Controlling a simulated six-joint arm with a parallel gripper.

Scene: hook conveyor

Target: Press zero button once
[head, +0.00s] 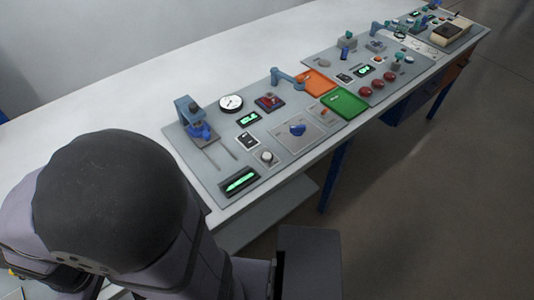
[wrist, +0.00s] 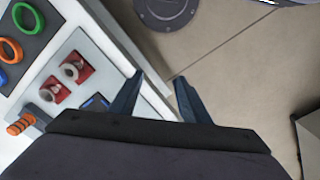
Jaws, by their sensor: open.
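No button in either view can be read as the zero button; labels are too small. In the head view, the nearest grey panel (head: 205,165) holds a lit green display (head: 239,181), a round pale knob or button (head: 267,157), another display (head: 248,119) and a white dial gauge (head: 231,103). My gripper (wrist: 160,78) shows in the wrist view, with its two dark fingers apart and nothing between them. It hangs over the edge of a white surface and the floor. My arm fills the lower left of the head view, and the gripper cannot be made out there.
A white bench (head: 110,85) carries more panels toward the far right, with an orange tray (head: 316,83), a green tray (head: 344,103) and several red round buttons. The wrist view shows coloured rings, red blocks with grey rings (wrist: 73,68) and an orange-striped peg (wrist: 22,122).

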